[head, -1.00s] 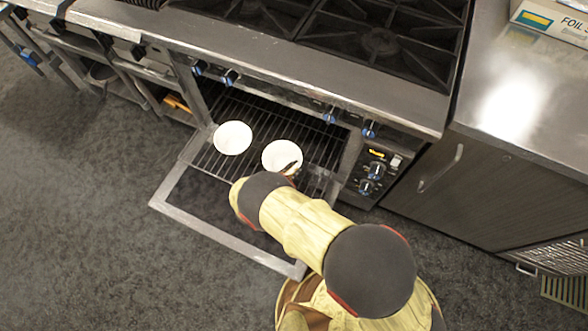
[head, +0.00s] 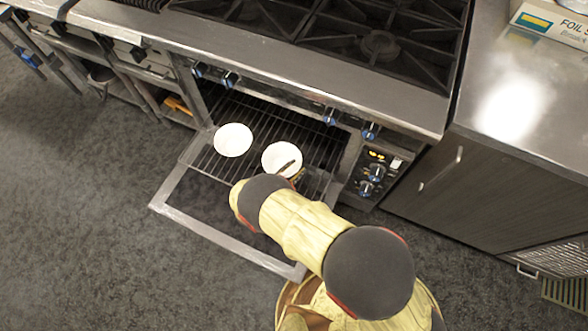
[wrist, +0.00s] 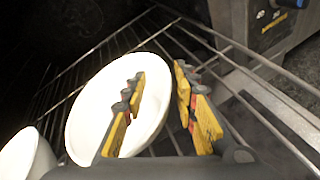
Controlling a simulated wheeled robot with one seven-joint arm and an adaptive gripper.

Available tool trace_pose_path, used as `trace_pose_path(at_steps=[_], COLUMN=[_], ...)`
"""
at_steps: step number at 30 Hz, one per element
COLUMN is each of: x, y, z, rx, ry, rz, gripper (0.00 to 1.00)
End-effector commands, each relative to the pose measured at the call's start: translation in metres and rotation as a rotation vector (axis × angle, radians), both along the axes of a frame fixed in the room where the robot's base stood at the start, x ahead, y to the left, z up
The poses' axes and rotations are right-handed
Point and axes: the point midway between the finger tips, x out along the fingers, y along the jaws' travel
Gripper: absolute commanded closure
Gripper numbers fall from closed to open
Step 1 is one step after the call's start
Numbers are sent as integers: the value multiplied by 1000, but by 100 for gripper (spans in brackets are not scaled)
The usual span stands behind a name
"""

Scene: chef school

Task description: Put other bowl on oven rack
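Two white bowls sit on the wire oven rack (head: 205,161), which shows beyond the open oven door. The left bowl (head: 233,139) stands clear of my gripper and shows at the lower left of the wrist view (wrist: 24,158). The right bowl (head: 278,154) is at my gripper (wrist: 160,92). In the wrist view this bowl (wrist: 92,105) is on the rack, with one finger over its inside and the other outside its right rim. The fingers are apart, with the rim between them. Whether either finger touches the bowl I cannot tell.
The open oven door (head: 180,215) reaches out below my arm. The control panel (head: 374,172) stands just right of the oven opening. Stove burners (head: 380,45) are above. A foil box (head: 550,22) lies on the right counter.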

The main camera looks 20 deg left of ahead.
Motion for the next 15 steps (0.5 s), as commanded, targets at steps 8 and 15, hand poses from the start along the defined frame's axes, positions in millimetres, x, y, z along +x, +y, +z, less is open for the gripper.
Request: trace_pose_path(at_steps=[8,15], x=[-28,-73], y=[10,24], z=[17,35], rx=[1,1], ry=[-1,0], rz=[3,5], gripper=[71,71])
